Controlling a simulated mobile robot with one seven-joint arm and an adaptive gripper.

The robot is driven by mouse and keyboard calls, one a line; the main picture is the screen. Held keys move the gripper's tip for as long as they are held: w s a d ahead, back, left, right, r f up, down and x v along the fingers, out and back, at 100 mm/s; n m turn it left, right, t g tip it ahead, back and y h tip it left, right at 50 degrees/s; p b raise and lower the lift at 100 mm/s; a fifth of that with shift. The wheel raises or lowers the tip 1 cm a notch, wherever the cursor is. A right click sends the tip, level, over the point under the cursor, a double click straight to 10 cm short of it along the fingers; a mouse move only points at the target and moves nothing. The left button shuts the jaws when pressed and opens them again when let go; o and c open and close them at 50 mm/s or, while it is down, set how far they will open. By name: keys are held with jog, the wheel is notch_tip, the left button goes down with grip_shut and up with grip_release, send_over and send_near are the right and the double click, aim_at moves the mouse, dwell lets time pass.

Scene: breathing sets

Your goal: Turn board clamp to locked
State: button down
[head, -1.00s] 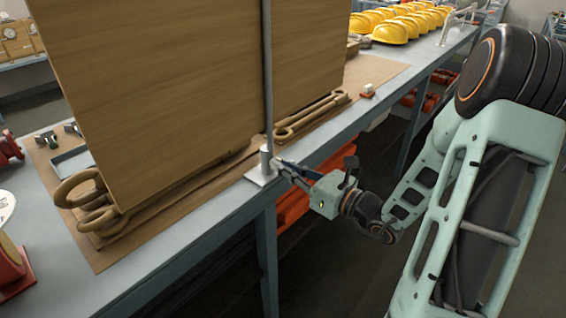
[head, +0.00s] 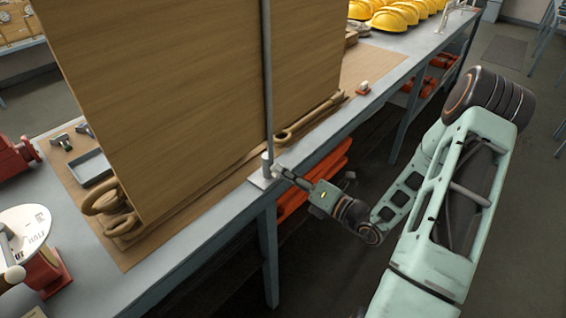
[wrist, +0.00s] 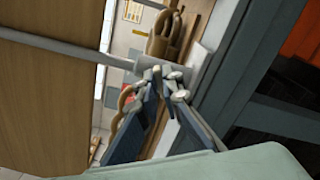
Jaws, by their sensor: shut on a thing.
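The board clamp (head: 266,163) is a grey metal post on a small plate at the bench's front edge, with a tall thin rod rising beside the upright wooden board (head: 190,80). My gripper (head: 279,172) reaches it from the aisle side. In the wrist view, the fingertips (wrist: 163,76) are closed together at the clamp's grey collar (wrist: 185,67), and its rod (wrist: 70,47) runs off to the left. The gripper is shut on a small part of the clamp, mostly hidden between the fingertips. I cannot read a locked or unlocked mark.
Brown ring-ended pieces (head: 107,203) lie at the board's foot. A small red-and-white item (head: 363,88) and yellow helmets (head: 395,18) are farther along the bench. A red device with a white dial (head: 25,232) stands at the left. Orange items (head: 315,180) sit under the bench. The aisle floor is clear.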

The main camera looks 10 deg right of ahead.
jog(key=shift+m+p, duration=2.3)
jog(key=shift+m, duration=0.9)
jog(key=shift+f, duration=0.1)
jog(key=c, duration=2.1)
grip_release()
jog(key=shift+d, duration=0.1)
jog(key=v, duration=1.2)
